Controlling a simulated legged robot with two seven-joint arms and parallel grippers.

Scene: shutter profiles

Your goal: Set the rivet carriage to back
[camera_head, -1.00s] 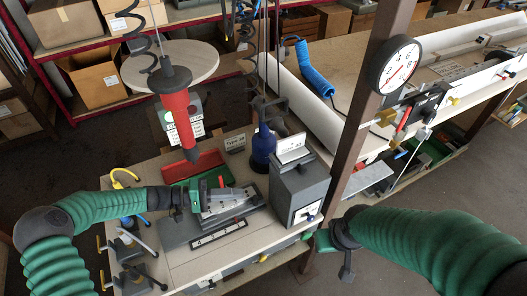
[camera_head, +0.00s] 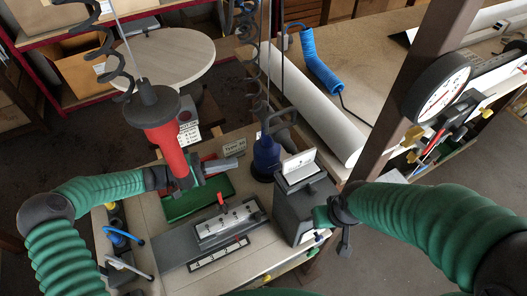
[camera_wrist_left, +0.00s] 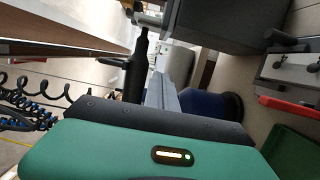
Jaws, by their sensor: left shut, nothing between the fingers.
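The rivet carriage seems to be the grey block with a pale, marked top plate (camera_head: 228,222) on the bench fixture.
A red hanging tool (camera_head: 166,135) is close to my left wrist. A green tray (camera_head: 190,203) lies behind the fixture. A grey box (camera_head: 300,205) stands right of the carriage, a blue bottle-like object (camera_head: 266,155) behind it. A brown post (camera_head: 400,95) rises at the right.

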